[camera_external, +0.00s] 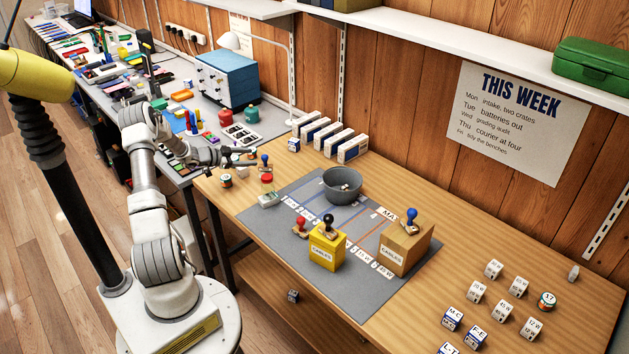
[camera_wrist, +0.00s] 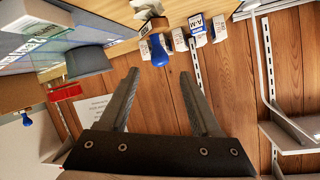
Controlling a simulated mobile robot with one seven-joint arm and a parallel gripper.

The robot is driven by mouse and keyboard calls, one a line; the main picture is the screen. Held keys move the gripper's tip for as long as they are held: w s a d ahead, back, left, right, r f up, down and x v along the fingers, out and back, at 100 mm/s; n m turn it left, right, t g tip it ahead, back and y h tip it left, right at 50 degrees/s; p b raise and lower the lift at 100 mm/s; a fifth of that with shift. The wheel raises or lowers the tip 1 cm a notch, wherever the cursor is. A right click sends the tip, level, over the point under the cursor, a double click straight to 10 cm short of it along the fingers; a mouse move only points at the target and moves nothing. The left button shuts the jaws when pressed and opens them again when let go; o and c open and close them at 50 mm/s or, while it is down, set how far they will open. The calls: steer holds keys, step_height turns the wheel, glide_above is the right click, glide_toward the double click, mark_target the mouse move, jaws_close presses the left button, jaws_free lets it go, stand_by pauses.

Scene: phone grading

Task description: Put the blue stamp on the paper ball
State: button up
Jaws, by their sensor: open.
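My gripper (camera_external: 240,157) is open and empty over the table's far left part. In the wrist view the open fingers (camera_wrist: 161,73) point toward a blue-handled stamp (camera_wrist: 159,52), which shows beyond their tips. That stamp (camera_external: 265,159) stands on the wood to the right of my gripper. Another blue-handled stamp (camera_external: 411,217) stands on the cardboard box (camera_external: 402,250). A pale lump (camera_wrist: 147,8) beyond the stamp in the wrist view may be the paper ball; I cannot tell. A small pale object (camera_external: 574,272) at the table's far right is also too small to identify.
White boxes (camera_external: 352,149) stand along the wall. Several labelled cubes (camera_external: 494,269) lie at right. Bare wood (camera_external: 470,225) lies right of the mat.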

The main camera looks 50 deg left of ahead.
steer(key=shift+v, duration=2.2)
steer(key=w+d+r+n+g+y, duration=0.1)
steer(key=w+d+r+y, duration=0.15)
steer(key=r, duration=0.35)
steer(key=w+d+r+g+y, duration=0.1)
steer(key=w+d+r+y, duration=0.15)
steer(key=r, duration=0.35)
steer(key=s+d+r+n+g+y, duration=0.2)
steer(key=s+d+r+n, duration=0.15)
steer(key=d+r, duration=0.6)
steer(key=s+d+n+g+h, duration=0.1)
steer(key=s+d+g+h, duration=0.3)
steer(key=s+d, duration=2)
steer(key=shift+s+d+f+n+h, duration=0.25)
steer(key=shift+s+f+n+h, duration=0.15)
steer(key=shift+s, duration=0.3)
